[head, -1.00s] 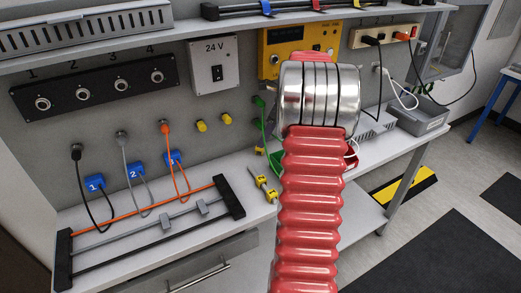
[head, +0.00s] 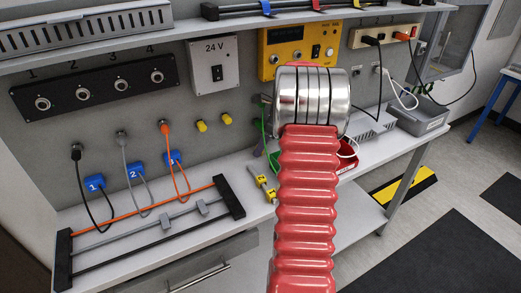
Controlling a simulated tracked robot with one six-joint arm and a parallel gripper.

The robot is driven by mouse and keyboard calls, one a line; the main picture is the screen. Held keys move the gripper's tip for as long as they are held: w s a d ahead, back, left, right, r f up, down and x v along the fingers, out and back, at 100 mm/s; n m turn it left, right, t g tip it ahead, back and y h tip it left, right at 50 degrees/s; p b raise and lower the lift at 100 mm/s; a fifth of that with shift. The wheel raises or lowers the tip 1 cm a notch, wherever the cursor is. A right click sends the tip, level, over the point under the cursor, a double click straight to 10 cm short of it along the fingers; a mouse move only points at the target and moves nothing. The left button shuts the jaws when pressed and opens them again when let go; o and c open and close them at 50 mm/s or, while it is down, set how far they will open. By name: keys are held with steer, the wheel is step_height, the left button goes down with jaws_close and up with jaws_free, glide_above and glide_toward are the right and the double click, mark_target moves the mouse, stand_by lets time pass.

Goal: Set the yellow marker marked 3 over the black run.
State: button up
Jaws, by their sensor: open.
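Two small yellow markers, one farther back (head: 261,181) and one nearer (head: 271,195), lie on the bench just left of my arm; their numbers are too small to read. The rack on the bench carries an orange, a grey and a black rod. The black rod (head: 150,245), the front one, looks like the black run, and no yellow marker shows on it. My red bellows arm with its metal collar rises in front of the bench. My gripper is hidden behind it.
Blue tags 1 (head: 94,183), 2 (head: 134,172) and 3 (head: 172,159) hang on black, grey and orange cables behind the rack. A red tray (head: 347,165) stands right of my arm. Two yellow knobs (head: 201,125) sit on the wall. A shelf (head: 190,32) crosses above.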

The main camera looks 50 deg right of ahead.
steer(key=shift+c, duration=0.3)
jaws_close()
stand_by(0.3)
